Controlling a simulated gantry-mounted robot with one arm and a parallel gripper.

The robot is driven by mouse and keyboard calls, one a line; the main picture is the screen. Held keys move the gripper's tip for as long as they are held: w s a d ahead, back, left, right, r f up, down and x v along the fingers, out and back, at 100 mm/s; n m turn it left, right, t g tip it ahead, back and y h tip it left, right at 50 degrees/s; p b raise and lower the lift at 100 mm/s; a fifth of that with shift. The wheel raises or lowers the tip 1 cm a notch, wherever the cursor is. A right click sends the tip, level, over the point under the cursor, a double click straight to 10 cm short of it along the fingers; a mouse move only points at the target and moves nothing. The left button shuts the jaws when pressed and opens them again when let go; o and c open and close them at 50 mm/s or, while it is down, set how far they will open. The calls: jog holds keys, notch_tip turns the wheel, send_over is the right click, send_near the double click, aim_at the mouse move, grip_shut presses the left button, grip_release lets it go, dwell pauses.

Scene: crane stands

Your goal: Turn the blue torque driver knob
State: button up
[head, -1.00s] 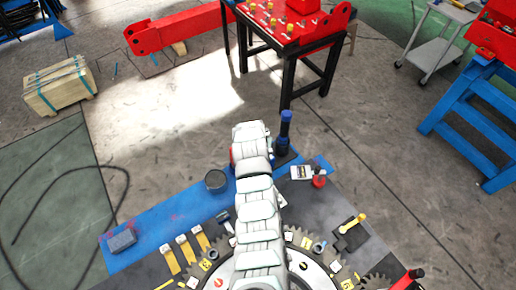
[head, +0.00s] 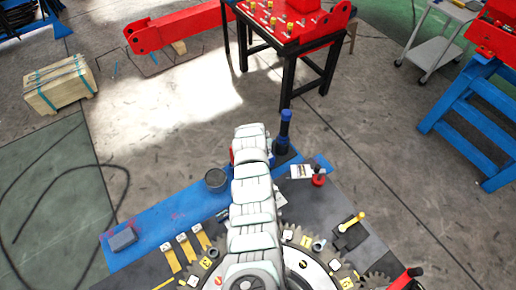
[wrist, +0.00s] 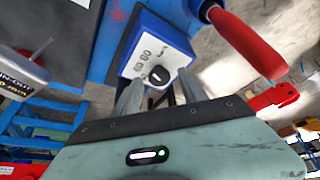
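In the wrist view, a blue box (wrist: 157,33) has a white, marked panel with a black round knob (wrist: 159,75) bearing a white pointer mark. My gripper (wrist: 161,80) is open, with one grey finger on each side of the knob in the picture. I cannot tell whether the fingers touch it. In the head view, a black upright tool with a blue top (head: 285,128) stands at the bench's far corner. My white arm reaches toward that corner and hides my gripper and the knob there.
A red handle (wrist: 248,42) juts out close to the box's right side in the wrist view. On the bench, a dark round pot (head: 216,181) stands left of my arm and a red-topped item (head: 319,176) stands right. A red-topped table (head: 290,30) stands beyond open floor.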

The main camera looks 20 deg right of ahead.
grip_shut()
dwell(0.3)
